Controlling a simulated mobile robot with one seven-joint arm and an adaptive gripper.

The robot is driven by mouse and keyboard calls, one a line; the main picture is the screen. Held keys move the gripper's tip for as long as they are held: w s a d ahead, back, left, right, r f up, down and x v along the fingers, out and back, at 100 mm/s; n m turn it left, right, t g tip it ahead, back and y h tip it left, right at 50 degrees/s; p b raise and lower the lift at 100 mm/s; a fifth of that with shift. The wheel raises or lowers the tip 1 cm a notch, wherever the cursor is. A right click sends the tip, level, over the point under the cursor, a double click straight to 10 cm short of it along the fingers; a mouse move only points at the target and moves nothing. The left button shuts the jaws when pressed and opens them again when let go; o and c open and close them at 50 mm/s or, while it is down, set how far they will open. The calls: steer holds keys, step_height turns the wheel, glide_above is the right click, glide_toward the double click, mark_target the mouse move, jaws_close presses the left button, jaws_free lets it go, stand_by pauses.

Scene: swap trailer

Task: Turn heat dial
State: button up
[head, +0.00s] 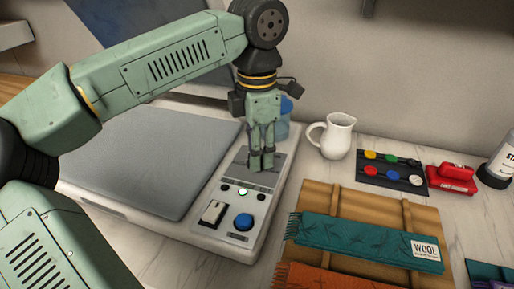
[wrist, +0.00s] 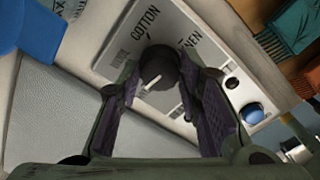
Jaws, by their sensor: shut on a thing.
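The heat dial (wrist: 157,66) is a dark round knob with a white pointer line, which points toward the lower left in the wrist view. COTTON is printed above it, and a partly covered label ending in NEN is at its right. Other labels at its left are hard to read. My gripper (head: 261,163) reaches down to the upper part of the press's control panel (head: 224,233). Its fingers are on both sides of the dial and shut on it in the wrist view (wrist: 160,85). In the head view the fingers hide the dial.
The panel also has a green light (head: 243,191), a white rocker switch (head: 212,212) and a blue button (head: 243,222). The grey press plate (head: 140,155) lies left. A white jug (head: 337,138), a red stapler-like object (head: 452,178) and a wooden board with folded scarves (head: 365,240) are right.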

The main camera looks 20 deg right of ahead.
steer(key=m, duration=1)
steer(key=shift+m, duration=0.4)
stand_by(0.4)
steer(key=o, duration=1.2)
step_height(320, 180, up, 12)
steer(key=shift+r, duration=0.1)
